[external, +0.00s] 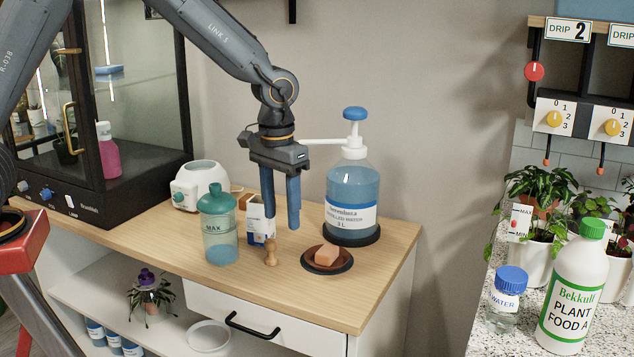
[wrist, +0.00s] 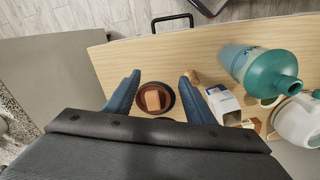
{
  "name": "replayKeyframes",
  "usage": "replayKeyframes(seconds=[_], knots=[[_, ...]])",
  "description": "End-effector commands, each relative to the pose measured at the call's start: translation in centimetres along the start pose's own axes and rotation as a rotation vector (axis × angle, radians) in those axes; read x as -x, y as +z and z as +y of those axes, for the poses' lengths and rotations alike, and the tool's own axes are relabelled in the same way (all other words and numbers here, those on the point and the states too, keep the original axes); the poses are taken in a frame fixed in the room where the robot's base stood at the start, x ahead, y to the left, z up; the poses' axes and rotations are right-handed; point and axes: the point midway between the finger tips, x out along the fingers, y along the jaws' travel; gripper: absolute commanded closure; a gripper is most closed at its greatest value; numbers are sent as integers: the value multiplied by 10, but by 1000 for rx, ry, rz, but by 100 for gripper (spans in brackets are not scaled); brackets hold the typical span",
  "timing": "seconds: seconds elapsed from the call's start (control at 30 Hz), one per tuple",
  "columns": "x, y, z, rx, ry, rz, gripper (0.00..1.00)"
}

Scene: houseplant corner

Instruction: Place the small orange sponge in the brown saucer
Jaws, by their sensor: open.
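The small orange sponge (external: 327,254) rests in the brown saucer (external: 309,264) on the wooden cabinet top. In the wrist view the sponge (wrist: 153,100) lies inside the saucer's rim (wrist: 142,91), between my two fingers in the picture. My gripper (external: 282,225) points down, open and empty, above the cabinet top. In the external view it is to the left of the saucer and higher than it, apart from the sponge. Its blue fingers also show in the wrist view (wrist: 160,75), one on each side of the saucer.
A large pump bottle (external: 351,193) stands behind the saucer. A small wooden figure (external: 271,252), a white-and-blue box (external: 258,224) and a teal bottle (external: 219,226) stand to its left. The cabinet's front edge is close, with free wood to the saucer's right.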

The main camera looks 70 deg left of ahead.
Motion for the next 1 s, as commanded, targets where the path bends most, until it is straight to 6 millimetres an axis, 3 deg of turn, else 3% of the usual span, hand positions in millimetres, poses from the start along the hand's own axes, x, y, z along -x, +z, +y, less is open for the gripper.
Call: replayKeyframes(seconds=[0.03,0.2,0.3,0.4,0.6,1.0], knots=[[4,30,-5,-59,2,5,51],[2,125,-28,-266,8,22,51],[-3,170,-42,-363,10,28,51],[-7,202,-53,-430,11,32,51],[-11,224,-61,-479,11,35,51],[-11,223,-61,-477,11,34,51]])
